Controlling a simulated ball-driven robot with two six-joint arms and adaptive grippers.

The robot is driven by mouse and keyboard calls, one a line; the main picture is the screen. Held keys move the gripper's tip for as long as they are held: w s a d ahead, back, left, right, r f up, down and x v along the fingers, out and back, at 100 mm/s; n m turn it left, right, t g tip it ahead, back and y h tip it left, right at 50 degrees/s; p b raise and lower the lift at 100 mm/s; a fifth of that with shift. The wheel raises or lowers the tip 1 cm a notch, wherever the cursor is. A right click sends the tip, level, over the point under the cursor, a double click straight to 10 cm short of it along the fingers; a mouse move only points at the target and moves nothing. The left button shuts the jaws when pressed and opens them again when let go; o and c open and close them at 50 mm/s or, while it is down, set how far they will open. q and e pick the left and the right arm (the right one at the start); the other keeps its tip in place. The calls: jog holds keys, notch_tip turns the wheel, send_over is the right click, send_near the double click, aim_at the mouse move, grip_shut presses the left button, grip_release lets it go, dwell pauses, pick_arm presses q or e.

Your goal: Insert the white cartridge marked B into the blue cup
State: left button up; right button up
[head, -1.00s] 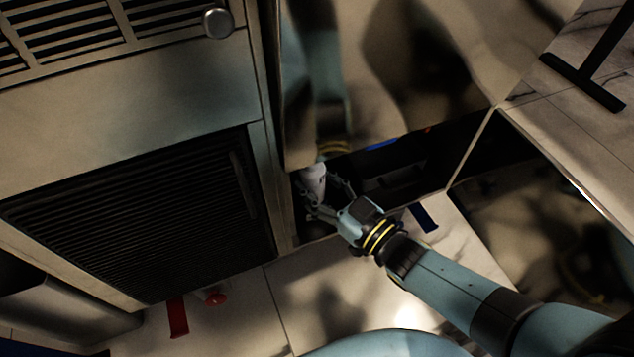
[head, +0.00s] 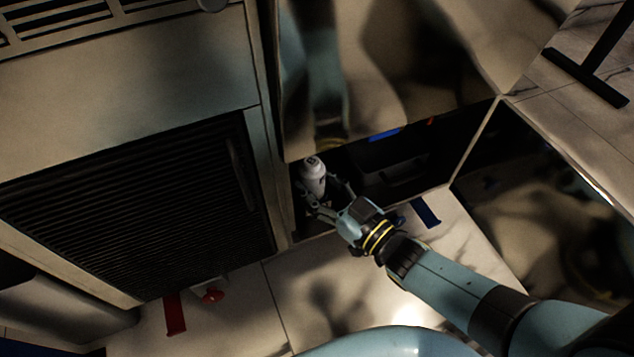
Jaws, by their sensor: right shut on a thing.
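The white cartridge (head: 313,172) is upright or slightly tilted in the dark opening at the middle of the head view. A dark mark shows on its top, too small to read surely. My right gripper (head: 328,194) is shut on the cartridge, with its fingers around the lower part. Blue shows at the opening's upper edge (head: 384,135), but I cannot tell whether it is the cup. My left gripper is not in view.
A cabinet with a dark louvred panel (head: 140,205) stands at the left of the opening. A glossy panel (head: 400,70) hangs above it. Red (head: 174,314) and blue (head: 426,212) strips lie on the tiled floor, with a red round object (head: 212,296) near the red strip.

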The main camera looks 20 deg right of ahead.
aim_at(317, 168)
jog(key=shift+f, duration=0.35)
jog(key=o, duration=1.3)
jog(key=shift+o, duration=0.2)
jog(key=shift+r, duration=0.1)
notch_tip(317, 168, up, 10)
jog(key=shift+f, duration=0.1)
